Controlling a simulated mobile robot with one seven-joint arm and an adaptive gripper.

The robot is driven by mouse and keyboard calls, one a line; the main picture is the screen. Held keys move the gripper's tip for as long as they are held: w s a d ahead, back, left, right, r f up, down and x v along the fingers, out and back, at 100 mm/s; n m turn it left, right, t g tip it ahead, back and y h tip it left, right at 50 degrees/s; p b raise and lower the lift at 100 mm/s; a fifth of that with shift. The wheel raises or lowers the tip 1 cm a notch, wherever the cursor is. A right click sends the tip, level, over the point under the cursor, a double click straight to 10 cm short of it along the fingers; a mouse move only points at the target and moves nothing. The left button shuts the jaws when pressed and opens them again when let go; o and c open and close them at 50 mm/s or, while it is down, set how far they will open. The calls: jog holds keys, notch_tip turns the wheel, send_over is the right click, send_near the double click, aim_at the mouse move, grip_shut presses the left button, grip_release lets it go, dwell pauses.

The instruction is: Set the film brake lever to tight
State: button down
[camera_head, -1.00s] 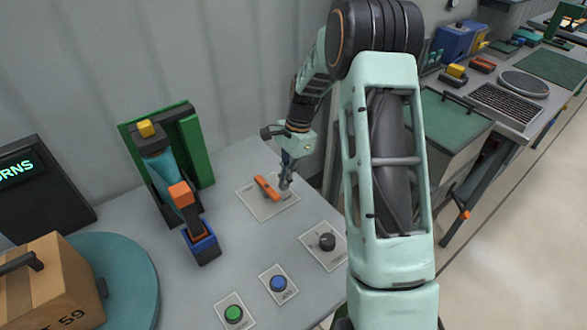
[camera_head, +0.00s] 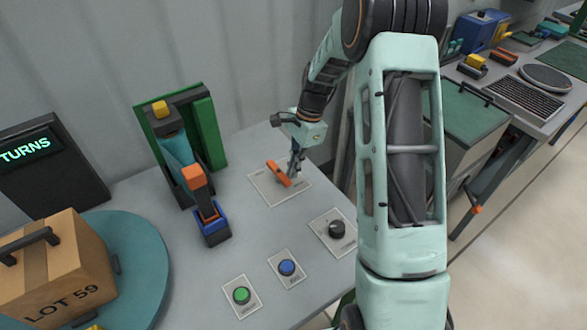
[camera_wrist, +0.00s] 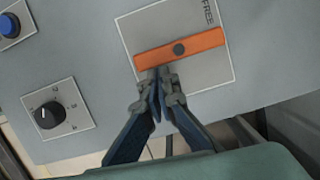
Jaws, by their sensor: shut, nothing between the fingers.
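The orange film brake lever (camera_head: 279,173) sits on a pale label plate (camera_head: 266,189) on the grey table. In the wrist view the lever (camera_wrist: 205,42) is a bar with a dark round pivot, and the word FREE shows at the plate's right edge. The other label is hidden or unreadable. My gripper (camera_head: 292,178) is shut and empty, with its fingertips (camera_wrist: 160,76) right at the lever's edge, left of the pivot in the wrist view. I cannot tell whether they touch it.
A black knob (camera_head: 337,229), a blue button (camera_head: 287,267) and a green button (camera_head: 241,295) are on plates nearer the front. The film roll stand (camera_head: 180,150) is left of the lever. A carton (camera_head: 60,265) stands on a teal turntable (camera_head: 145,265).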

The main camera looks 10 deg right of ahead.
aim_at(284, 181)
jog(key=shift+s+a+m, duration=0.1)
jog(key=shift+s+m, duration=0.1)
jog(key=shift+m, duration=0.2)
jog(key=m, duration=0.2)
jog(key=s+a+m+t, duration=0.1)
jog(key=m, duration=0.1)
jog(key=shift+s, duration=0.15)
jog(key=m, duration=0.2)
jog(key=a+m+t+p, duration=0.1)
jog(key=m, duration=0.1)
jog(key=shift+s+a+r, duration=0.1)
jog(key=shift+s+a, duration=0.05)
jog(key=shift+s, duration=0.2)
jog(key=m, duration=0.1)
jog(key=a+m+p, duration=0.1)
jog(key=shift+s+m+t, duration=0.1)
jog(key=shift+m+t, duration=0.2)
jog(key=shift+m, duration=0.1)
jog(key=shift+a+p, duration=0.9)
jog(key=shift+p, duration=0.05)
jog(key=shift+w+a, duration=0.2)
jog(key=shift+d, duration=0.1)
